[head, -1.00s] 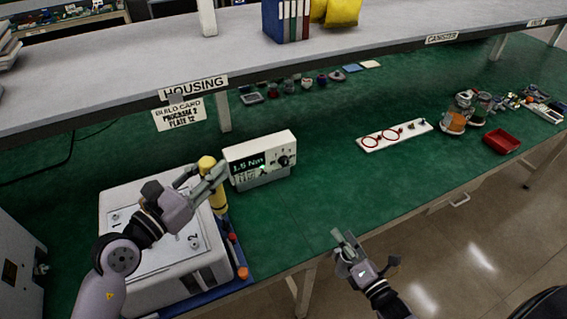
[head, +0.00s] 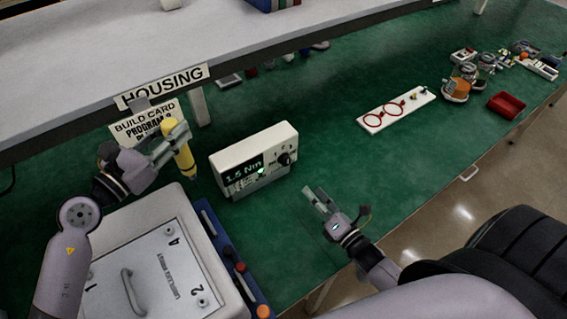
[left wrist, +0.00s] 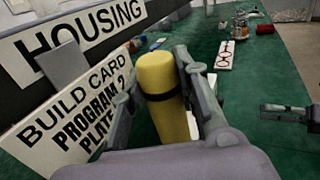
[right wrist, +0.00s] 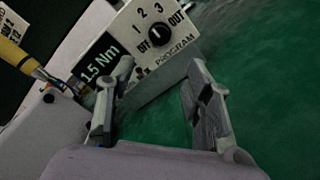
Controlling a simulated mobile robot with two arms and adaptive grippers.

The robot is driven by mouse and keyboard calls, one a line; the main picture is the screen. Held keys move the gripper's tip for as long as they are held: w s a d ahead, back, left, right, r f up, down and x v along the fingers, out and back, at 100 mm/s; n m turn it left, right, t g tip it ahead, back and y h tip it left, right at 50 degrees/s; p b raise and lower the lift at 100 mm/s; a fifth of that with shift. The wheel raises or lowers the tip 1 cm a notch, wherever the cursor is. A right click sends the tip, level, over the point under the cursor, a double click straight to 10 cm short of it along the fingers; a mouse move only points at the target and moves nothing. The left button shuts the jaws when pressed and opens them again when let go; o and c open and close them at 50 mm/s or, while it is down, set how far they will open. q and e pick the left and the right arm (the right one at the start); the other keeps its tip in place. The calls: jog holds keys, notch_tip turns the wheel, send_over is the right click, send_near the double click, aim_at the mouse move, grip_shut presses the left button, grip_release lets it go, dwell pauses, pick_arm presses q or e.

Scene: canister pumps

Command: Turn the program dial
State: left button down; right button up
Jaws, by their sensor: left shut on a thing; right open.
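The white controller box (head: 228,165) stands on the green bench, its display reading 1.5 Nm. Its black program dial (head: 285,159) is at the right of the front face. In the right wrist view the dial (right wrist: 160,34) has marks OFF, 1, 2, 3 and OUT around it; I cannot tell its exact setting. My right gripper (head: 318,202) is open and empty, in front of the box and to its right, apart from the dial. My left gripper (head: 170,144) is shut on a yellow cylindrical tool (left wrist: 160,90), held left of the box near the build card.
The build card (left wrist: 72,105) reads program 2 and hangs under the housing shelf (head: 60,70). A white lidded unit (head: 150,275) stands front left beside a blue strip (head: 222,245). A white board with red rings (head: 398,108) and a red tray (head: 506,105) lie right. Bench between is clear.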

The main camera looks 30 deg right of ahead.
aim_at(287, 164)
pick_arm(q)
notch_tip(287, 164, down, 4)
jog(key=b, duration=0.3)
jog(key=shift+r, duration=0.25)
pick_arm(e)
jog(key=w, duration=0.3)
jog(key=w+a, duration=0.1)
jog(key=w, duration=0.6)
jog(key=shift+w+a+f, duration=0.1)
jog(key=shift+w+a, duration=0.1)
jog(key=shift+w, duration=0.05)
pick_arm(q)
jog(key=shift+f+b, duration=0.1)
jog(key=shift+b, duration=0.3)
pick_arm(e)
jog(key=shift+w+a, duration=0.1)
jog(key=shift+w, duration=0.5)
jog(key=shift+c, duration=0.2)
grip_shut()
